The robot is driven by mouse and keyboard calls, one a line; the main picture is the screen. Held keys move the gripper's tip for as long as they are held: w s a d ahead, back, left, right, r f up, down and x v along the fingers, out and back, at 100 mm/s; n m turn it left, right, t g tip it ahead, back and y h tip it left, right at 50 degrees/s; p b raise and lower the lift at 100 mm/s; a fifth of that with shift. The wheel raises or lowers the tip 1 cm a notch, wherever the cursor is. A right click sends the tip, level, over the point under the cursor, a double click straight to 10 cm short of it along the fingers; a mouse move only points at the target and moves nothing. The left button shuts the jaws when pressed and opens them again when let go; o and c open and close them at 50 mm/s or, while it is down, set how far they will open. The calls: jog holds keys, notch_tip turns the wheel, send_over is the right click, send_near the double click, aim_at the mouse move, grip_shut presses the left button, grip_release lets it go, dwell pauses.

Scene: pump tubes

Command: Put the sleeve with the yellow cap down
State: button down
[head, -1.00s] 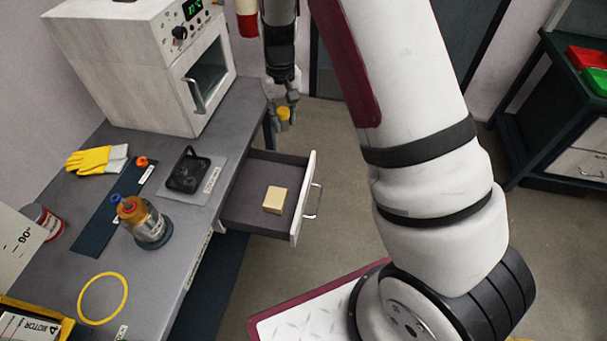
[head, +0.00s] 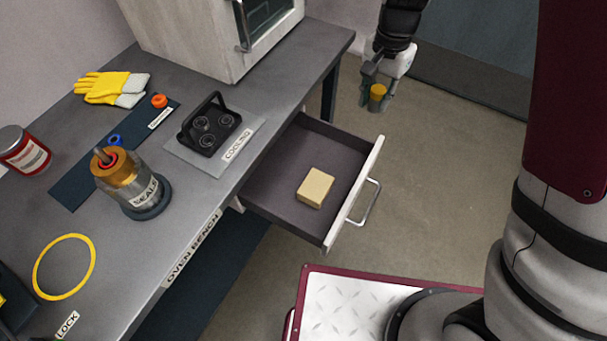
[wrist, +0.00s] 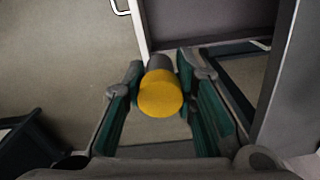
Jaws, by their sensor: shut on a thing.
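The sleeve with the yellow cap (head: 378,91) is between the fingers of my gripper (head: 376,80). In the wrist view, the round yellow cap (wrist: 160,93) faces the camera, with a short grey part of the sleeve (wrist: 160,62) showing behind it. The fingers of my gripper (wrist: 160,100) are shut on it from both sides. In the head view, my gripper hangs over the floor, to the right of the oven and beyond the open drawer. The sleeve's lower part is mostly hidden.
A black rack (head: 211,124) with round holders stands on the plate labelled COOLING (head: 240,140). The open drawer (head: 270,185) holds a tan block (head: 315,188). A brass-topped device (head: 128,180), yellow gloves (head: 108,87) and a yellow ring (head: 64,268) are on the bench. The oven (head: 190,35) stands behind.

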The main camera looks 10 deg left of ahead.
aim_at(328, 168)
jog(key=s+a+f+m+b, duration=0.1)
jog(key=a+f+b, duration=0.1)
jog(key=f+b, duration=0.4)
jog(key=s+a+f+m+b, duration=0.1)
jog(key=a+f+m+b, duration=0.1)
jog(key=f+b, duration=0.4)
jog(key=a+f+m+b, duration=0.2)
jog(key=a+f+b, duration=0.2)
jog(key=f+b, duration=0.3)
jog(key=shift+s+a+f, duration=0.1)
jog(key=shift+s+f, duration=0.1)
jog(key=shift+f, duration=0.75)
jog(key=shift+s+f, duration=0.2)
jog(key=shift+f, duration=0.75)
jog(key=shift+f, duration=0.15)
jog(key=c, duration=1.3)
grip_release()
jog(key=shift+c, duration=0.2)
jog(key=shift+o, duration=0.2)
notch_tip(328, 168, up, 12)
jog(key=p, duration=0.4)
jog(key=shift+r+p, duration=0.2)
jog(key=shift+p, duration=0.2)
